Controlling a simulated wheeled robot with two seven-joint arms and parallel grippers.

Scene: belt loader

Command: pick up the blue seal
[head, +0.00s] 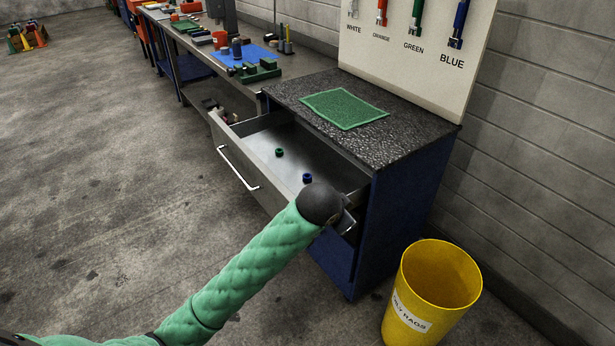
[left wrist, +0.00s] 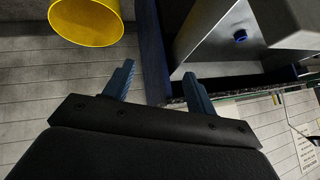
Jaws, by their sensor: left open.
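The blue seal (head: 307,178) is a small blue ring-like piece on the floor of the open metal drawer (head: 239,146), near the drawer's right end. It also shows in the left wrist view (left wrist: 240,36), up and to the right of my fingers. My left gripper (left wrist: 158,80) is open and empty, with its two blue-grey fingers apart. In the head view my left gripper (head: 347,222) is mostly hidden behind my dark wrist, at the near right corner of the drawer. It is apart from the seal. My right gripper is not in view.
A green seal (head: 279,152) lies farther back in the drawer. A green mat (head: 344,109) lies on the speckled cabinet top (head: 408,134). A yellow rag bin (head: 440,275) stands at the right. A workbench with parts (head: 300,67) and a hook board (head: 400,60) are behind.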

